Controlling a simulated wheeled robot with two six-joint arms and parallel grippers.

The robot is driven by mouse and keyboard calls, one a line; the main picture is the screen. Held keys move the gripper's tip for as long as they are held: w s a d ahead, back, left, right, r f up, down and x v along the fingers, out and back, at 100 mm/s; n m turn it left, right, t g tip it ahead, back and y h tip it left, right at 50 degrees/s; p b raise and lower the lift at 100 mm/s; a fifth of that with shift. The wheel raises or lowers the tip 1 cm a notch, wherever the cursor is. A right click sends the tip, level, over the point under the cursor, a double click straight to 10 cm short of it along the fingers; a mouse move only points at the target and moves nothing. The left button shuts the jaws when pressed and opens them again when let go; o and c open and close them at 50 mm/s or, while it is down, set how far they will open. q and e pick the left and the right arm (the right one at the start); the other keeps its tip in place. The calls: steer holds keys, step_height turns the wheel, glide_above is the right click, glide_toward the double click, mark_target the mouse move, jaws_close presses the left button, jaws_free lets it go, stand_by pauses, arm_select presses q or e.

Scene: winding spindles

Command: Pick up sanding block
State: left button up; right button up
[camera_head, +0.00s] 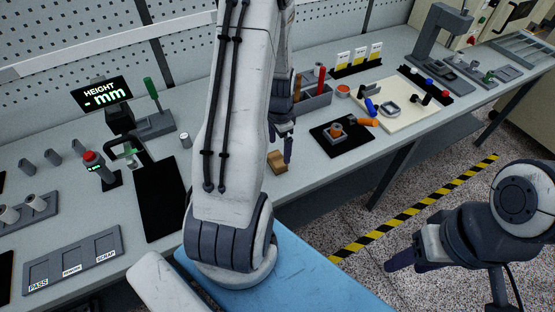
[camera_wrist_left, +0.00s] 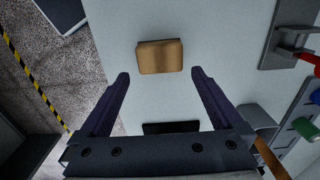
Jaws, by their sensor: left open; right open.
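The sanding block, a small tan block (camera_head: 277,162), lies on the grey workbench near its front edge. It also shows in the left wrist view (camera_wrist_left: 160,56), beyond the fingertips and centred between them. My left gripper (camera_head: 287,150) is over the bench close to the block, partly hidden by my own arm in the head view. In the left wrist view its fingers (camera_wrist_left: 160,80) are apart with nothing between them. My right gripper (camera_head: 442,275) is open and empty over the floor, off the bench at the lower right.
A black mat (camera_head: 342,136) with a small part on it lies right of the block. A grey bin (camera_head: 314,98) with tools stands behind. A black pad (camera_head: 159,197) and a labelled tray (camera_head: 72,264) are at the left. The bench around the block is clear.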

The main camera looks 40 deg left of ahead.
mark_target(277, 158)
arm_select(q)
steer(key=shift+f, duration=0.6)
steer(key=shift+s+f+p, duration=0.15)
steer(key=shift+f+p, duration=0.2)
steer(key=f, duration=0.2)
steer(key=f+p, duration=0.1)
steer(key=shift+s+a+f, duration=0.15)
steer(key=shift+s, duration=0.1)
steer(key=shift+w+f, duration=0.1)
steer(key=shift+f, duration=0.45)
steer(key=c, duration=1.1)
steer(key=shift+r, duration=0.15)
